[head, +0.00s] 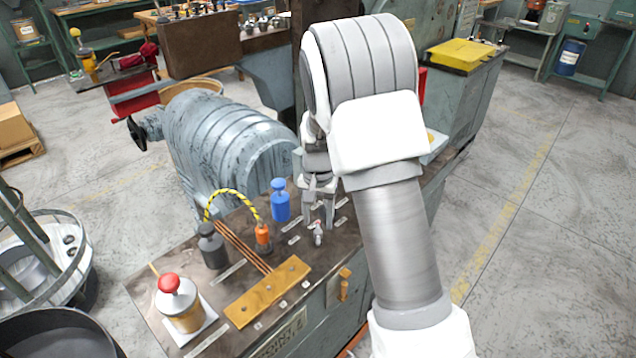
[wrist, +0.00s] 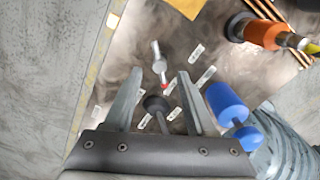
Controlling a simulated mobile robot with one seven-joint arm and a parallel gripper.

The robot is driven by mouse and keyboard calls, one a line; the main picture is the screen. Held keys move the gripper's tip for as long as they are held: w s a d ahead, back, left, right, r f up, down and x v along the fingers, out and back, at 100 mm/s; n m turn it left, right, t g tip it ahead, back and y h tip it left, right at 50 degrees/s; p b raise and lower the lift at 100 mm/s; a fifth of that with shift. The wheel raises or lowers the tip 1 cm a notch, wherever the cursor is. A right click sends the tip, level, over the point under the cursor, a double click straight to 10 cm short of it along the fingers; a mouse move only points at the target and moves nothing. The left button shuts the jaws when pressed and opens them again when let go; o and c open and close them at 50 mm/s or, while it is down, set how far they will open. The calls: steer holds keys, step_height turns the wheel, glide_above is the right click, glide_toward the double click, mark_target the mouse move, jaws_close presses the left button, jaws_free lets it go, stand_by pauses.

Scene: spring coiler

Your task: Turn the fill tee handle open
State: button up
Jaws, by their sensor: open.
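A small grey tee-shaped fitting (wrist: 157,58) with a red tip stands on the brown bench top, and looks like the fill tee handle. It also shows in the head view (head: 318,238), just below my fingers. My gripper (wrist: 160,77) is open, pointing down at the bench top. The fitting appears between and slightly beyond my fingertips in the wrist view, with no finger seen closed on it. A dark round knob on a stem (wrist: 156,104) shows between my fingers. In the head view my gripper (head: 318,222) is partly hidden by my arm.
A blue cylinder (head: 280,203) stands close left of my gripper, also in the wrist view (wrist: 226,103). An orange fitting (head: 263,236) with a yellow-black hose, a dark grey cylinder (head: 212,248) and a red-topped brass piece (head: 180,302) stand further left. Small white labels lie around.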

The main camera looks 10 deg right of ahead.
mark_target(318, 231)
step_height(318, 231, up, 14)
steer(key=p, duration=0.1)
steer(key=shift+f, duration=0.1)
stand_by(0.4)
steer(key=s+r+n+t+p, duration=0.2)
steer(key=s+r+n+t, duration=0.1)
steer(key=s+r, duration=0.9)
steer(key=s+r+n+t, duration=0.1)
steer(key=s+n+t, duration=0.1)
steer(key=s, duration=1.2)
steer(key=shift+s+d+r+n+t+p, duration=0.3)
steer(key=shift+s+n+p, duration=0.05)
steer(key=shift+n+p, duration=0.15)
